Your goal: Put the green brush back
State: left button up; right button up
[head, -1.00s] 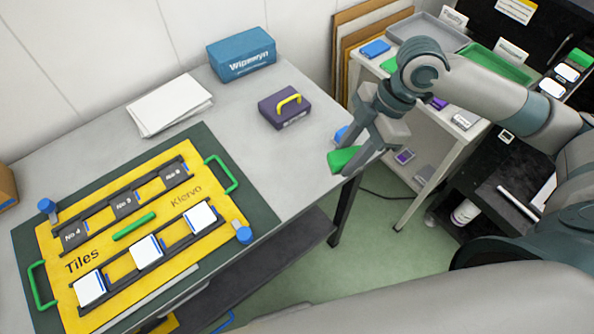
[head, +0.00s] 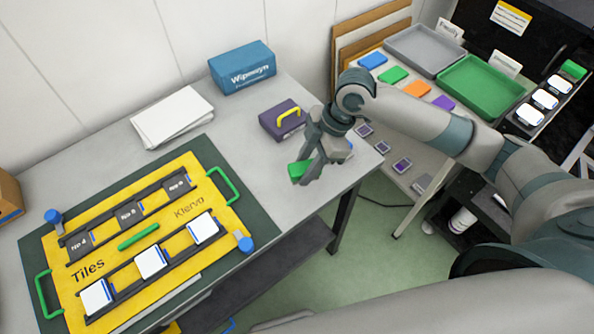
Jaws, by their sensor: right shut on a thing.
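My right gripper (head: 312,170) is shut on a small green block-like thing (head: 298,169). It holds it over the right end of the grey table, just in front of the purple box with a yellow handle (head: 283,119). The fingers hide part of the green thing, and I cannot tell for sure that it is the brush. A slim green bar (head: 139,237) lies in the middle of the yellow board (head: 192,242), between its two dark racks. My left gripper is not in view.
A blue box (head: 242,69) and white paper (head: 172,117) are at the table's back. A white shelf at right bears a grey tray (head: 424,49), a green tray (head: 485,86) and several coloured blocks, one of them green (head: 393,75).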

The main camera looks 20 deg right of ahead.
aim_at(297, 176)
jog(key=shift+w+a+f, duration=0.7)
jog(key=shift+w+a, duration=0.1)
jog(key=shift+f+p, duration=1)
jog(key=shift+f, duration=0.95)
jog(key=shift+f, duration=0.1)
jog(key=o, duration=0.9)
jog(key=shift+o, duration=0.2)
